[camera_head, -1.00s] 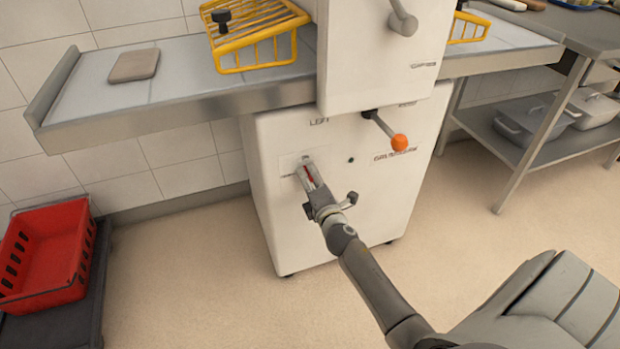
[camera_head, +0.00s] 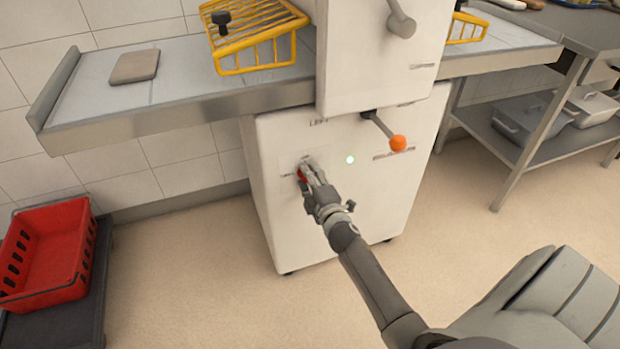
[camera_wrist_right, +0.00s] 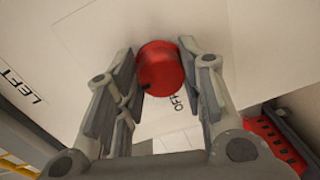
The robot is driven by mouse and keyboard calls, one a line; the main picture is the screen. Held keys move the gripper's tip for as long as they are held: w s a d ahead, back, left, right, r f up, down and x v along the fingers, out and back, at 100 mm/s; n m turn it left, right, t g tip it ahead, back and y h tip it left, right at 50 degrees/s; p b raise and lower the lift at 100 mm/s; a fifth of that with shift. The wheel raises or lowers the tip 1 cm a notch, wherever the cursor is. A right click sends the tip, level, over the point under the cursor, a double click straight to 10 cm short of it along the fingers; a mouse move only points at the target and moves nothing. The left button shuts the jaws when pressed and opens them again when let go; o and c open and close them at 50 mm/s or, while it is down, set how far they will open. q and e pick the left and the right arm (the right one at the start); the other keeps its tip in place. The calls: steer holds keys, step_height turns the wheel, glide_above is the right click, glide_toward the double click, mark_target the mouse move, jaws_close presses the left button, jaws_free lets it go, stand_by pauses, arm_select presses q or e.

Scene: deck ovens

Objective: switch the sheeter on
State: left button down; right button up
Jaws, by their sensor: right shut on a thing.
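The sheeter (camera_head: 280,215) is a white machine with a belt table on each side and yellow wire guards. Its red rotary switch (camera_head: 301,175) is on the front panel, low and left. My right gripper (camera_head: 309,170) is at the switch. In the right wrist view the round red knob (camera_wrist_right: 161,70) sits between the fingertips of my right gripper (camera_wrist_right: 160,78), which is shut on it. The word OFF shows beside the knob. The small indicator lamp (camera_head: 350,160) right of the switch is lit pale green. My left gripper is not in view.
An orange-tipped lever (camera_head: 397,143) sticks out above and right of the switch. A red crate (camera_head: 45,255) stands on a dark dolly at the left. A steel table (camera_head: 560,110) with tubs on its shelf is at the right. The floor in front is clear.

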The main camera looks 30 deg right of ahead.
steer(key=o, duration=1)
steer(key=shift+o, duration=0.2)
steer(key=v, duration=1.2)
